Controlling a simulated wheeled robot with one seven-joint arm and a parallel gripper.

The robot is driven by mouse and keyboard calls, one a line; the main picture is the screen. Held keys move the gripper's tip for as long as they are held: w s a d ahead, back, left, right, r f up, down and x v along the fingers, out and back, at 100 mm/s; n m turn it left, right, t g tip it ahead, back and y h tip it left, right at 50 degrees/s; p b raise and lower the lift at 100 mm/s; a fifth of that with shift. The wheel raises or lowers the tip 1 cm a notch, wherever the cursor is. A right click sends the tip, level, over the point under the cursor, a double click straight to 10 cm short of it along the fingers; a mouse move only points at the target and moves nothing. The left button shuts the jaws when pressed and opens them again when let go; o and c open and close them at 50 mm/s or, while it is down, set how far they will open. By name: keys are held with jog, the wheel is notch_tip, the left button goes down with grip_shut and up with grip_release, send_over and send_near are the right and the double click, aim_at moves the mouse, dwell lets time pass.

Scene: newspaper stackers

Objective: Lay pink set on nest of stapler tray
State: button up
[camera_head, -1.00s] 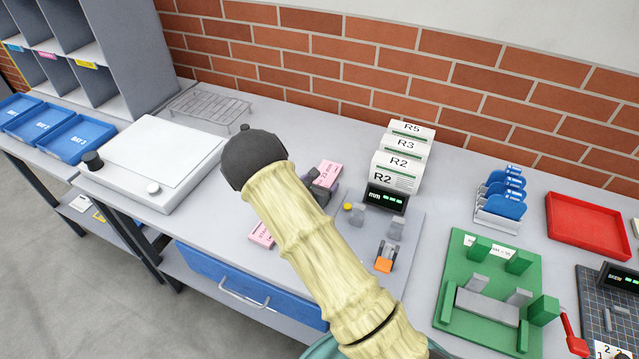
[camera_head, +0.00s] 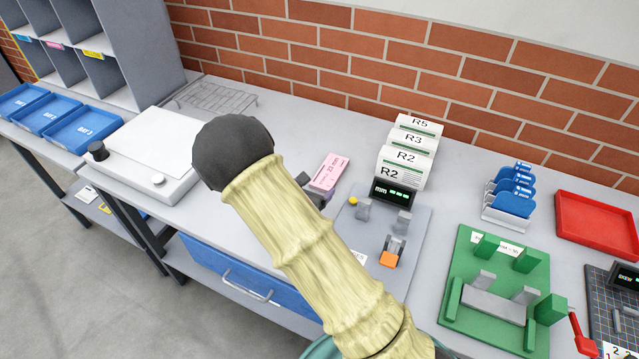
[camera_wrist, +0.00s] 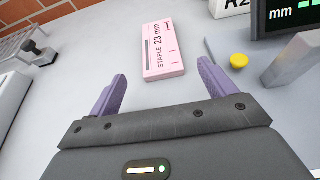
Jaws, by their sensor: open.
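A pink box (camera_head: 329,172) labelled staple 23 mm lies flat on the grey table, left of the white R cards. In the wrist view the pink box (camera_wrist: 163,50) lies just beyond my fingertips, about midway between them. My gripper (camera_wrist: 162,84) is open and empty, with its two purple fingers apart. In the head view my arm hides most of the gripper. A grey tray (camera_head: 377,234) right of my arm carries a small mm display (camera_head: 395,192), a yellow button (camera_head: 353,201), two grey posts and an orange-ended stapler (camera_head: 391,256).
Several white R cards (camera_head: 408,150) stand behind the display. A green fixture (camera_head: 460,318), blue card holder (camera_head: 511,205) and red tray (camera_head: 600,228) are at the right. A white flat machine (camera_head: 145,150) and wire rack (camera_head: 215,97) are at the left.

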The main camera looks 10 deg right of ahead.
jog(key=shift+v, duration=1.2)
jog(key=shift+r, duration=0.1)
